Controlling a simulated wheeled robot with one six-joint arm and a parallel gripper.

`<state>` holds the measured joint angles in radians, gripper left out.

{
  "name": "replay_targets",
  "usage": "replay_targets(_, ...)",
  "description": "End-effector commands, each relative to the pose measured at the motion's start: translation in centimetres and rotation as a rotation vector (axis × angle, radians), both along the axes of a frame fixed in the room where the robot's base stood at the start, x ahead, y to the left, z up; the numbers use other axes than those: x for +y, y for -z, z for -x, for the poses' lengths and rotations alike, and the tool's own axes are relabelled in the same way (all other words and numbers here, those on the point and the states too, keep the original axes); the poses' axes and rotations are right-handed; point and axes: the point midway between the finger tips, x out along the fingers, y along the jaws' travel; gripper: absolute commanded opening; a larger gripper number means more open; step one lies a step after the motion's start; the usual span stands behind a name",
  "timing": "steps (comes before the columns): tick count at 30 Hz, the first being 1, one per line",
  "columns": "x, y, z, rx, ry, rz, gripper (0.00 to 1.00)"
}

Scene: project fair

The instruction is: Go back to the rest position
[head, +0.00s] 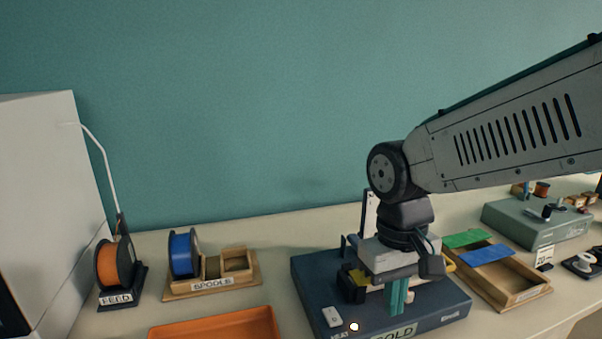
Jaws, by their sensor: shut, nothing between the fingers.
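My gripper (398,296) points down from my arm, which comes in from the right. It is shut, its teal fingers together with nothing held between them. It hangs in front of the dark blue machine (312,274) on the bench. I cannot tell whether the fingertips touch the machine.
An orange spool (115,262) sits on the FEED stand, and a blue spool (183,253) in the wooden SPOOLS rack (240,282). An orange tray (215,327) lies in front. A wooden box (528,292) with green and blue pieces and a grey-green machine (515,222) stand right. A white cabinet (40,190) stands left.

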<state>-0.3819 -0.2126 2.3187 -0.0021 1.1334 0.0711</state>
Motion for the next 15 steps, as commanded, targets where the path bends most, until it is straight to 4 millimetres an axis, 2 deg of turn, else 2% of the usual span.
replay_targets(1, -1.9, -0.7, 1.5, -0.012, 0.026, -0.005, 0.0)
replay_targets(6, -7.0, -2.1, 6.4, -0.055, 0.113, -0.02, 0.0)
replay_targets(10, -9.6, -2.6, 9.3, -0.107, 0.191, -0.029, 0.0)
replay_targets(15, -11.4, -3.2, 11.2, -0.18, 0.276, -0.037, 0.0)
